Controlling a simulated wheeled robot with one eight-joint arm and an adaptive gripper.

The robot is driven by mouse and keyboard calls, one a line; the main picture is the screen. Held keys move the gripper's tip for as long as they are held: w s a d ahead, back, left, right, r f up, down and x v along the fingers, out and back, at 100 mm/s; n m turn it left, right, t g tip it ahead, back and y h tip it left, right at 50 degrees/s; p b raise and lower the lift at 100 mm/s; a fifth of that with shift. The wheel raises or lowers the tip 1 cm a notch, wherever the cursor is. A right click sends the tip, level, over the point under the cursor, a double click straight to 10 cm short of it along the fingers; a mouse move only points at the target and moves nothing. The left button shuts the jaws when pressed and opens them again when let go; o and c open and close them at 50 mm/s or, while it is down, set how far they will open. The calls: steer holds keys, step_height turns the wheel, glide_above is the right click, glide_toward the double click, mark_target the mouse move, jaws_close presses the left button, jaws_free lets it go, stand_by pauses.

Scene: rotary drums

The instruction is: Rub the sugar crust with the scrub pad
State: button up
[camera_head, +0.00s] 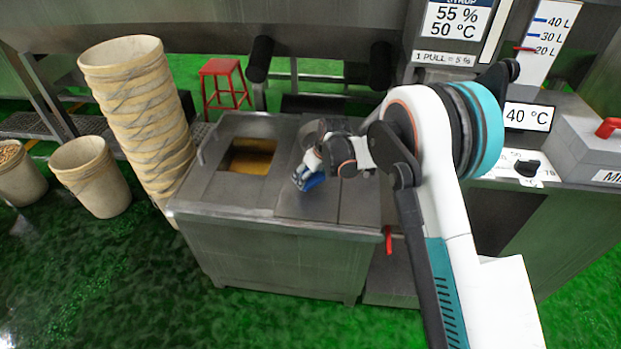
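My gripper (308,174) is at the end of my arm, over the steel lid of the tank (275,255), just right of its square opening. A small blue and white thing (311,183) shows at the gripper, at or just above the lid. It may be the scrub pad, but it is too small to tell whether it is held or part of the gripper. The finger gap is not clear. An amber-brown surface (250,160) shows inside the opening. I cannot make out a separate sugar crust.
A tall stack of cream tubs (140,110) stands left of the tank, with a single tub (90,178) beside it. A red stool (224,82) is behind. A red valve handle (388,240) is at the tank's right. A dial panel (520,168) stands at right.

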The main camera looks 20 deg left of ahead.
steer(key=shift+r+p, duration=1)
steer(key=shift+r, duration=1.4)
steer(key=shift+f, duration=0.1)
